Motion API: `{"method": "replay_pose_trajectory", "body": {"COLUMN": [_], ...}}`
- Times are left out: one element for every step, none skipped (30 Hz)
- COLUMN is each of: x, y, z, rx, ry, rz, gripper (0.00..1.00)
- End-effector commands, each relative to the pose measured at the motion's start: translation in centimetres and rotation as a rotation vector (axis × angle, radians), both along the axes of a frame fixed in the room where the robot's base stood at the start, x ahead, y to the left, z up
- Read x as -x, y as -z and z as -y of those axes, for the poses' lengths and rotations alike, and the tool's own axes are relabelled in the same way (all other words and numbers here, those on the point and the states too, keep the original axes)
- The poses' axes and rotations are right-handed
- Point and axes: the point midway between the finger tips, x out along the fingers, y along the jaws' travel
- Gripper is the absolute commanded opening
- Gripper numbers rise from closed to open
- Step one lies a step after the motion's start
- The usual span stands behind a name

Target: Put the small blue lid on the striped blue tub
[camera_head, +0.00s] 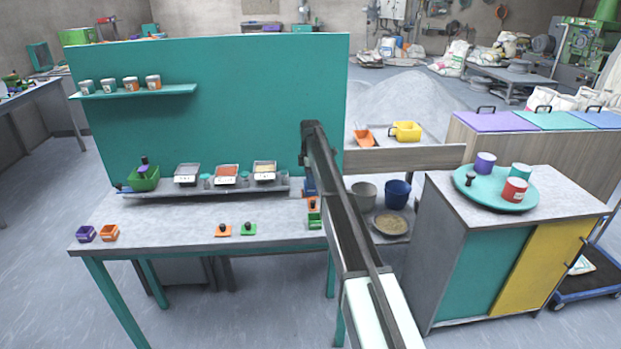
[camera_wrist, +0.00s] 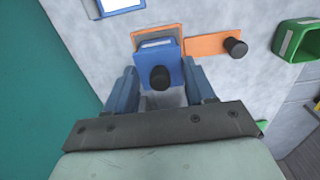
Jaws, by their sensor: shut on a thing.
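My gripper (camera_wrist: 160,70) has blue fingers, shut on the small blue lid (camera_wrist: 150,64). The lid's black knob faces the wrist camera. The lid covers part of an orange piece behind it, and I cannot tell the height between them. At the upper left of the wrist view is a blue-rimmed thing (camera_wrist: 121,7) with a pale inside, cut by the frame edge. It may be the blue tub, but no stripes show. In the head view my arm hides the gripper and lid; a bit of blue (camera_head: 309,187) shows beside the arm.
An orange lid with a black knob (camera_wrist: 212,45) lies close to the right of the blue lid, and a green tub (camera_wrist: 283,41) stands further right. The teal panel (camera_wrist: 45,80) rises at the left. The table's front middle holds orange (camera_head: 223,231) and green (camera_head: 248,230) lids.

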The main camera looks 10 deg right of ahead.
Motion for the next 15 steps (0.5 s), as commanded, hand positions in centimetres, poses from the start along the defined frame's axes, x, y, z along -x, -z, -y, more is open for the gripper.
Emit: {"method": "replay_pose_trajectory", "body": {"x": [0.0, 0.0, 0.0, 0.0, 0.0, 0.0, -0.01, -0.01, 0.0, -0.01, -0.01, -0.01, -0.01, -0.01, -0.01], "y": [0.08, 0.13, 0.13, 0.12, 0.12, 0.12, 0.11, 0.11, 0.11, 0.11, 0.11, 0.11, 0.1, 0.1, 0.1], "z": [0.0, 0.0, 0.0, 0.0, 0.0, 0.0, 0.0, 0.0, 0.0, 0.0, 0.0, 0.0, 0.0, 0.0, 0.0], "rx": [0.0, 0.0, 0.0, 0.0, 0.0, 0.0, 0.0, 0.0, 0.0, 0.0, 0.0, 0.0, 0.0, 0.0, 0.0], "ry": [0.0, 0.0, 0.0, 0.0, 0.0, 0.0, 0.0, 0.0, 0.0, 0.0, 0.0, 0.0, 0.0, 0.0, 0.0], "rz": [0.0, 0.0, 0.0, 0.0, 0.0, 0.0, 0.0, 0.0, 0.0, 0.0, 0.0, 0.0, 0.0, 0.0, 0.0], "gripper": [0.25, 0.25, 0.56, 0.59, 0.62, 0.66, 0.69, 0.71, 0.75, 0.78, 0.81, 0.84, 0.84, 0.84, 0.84]}}
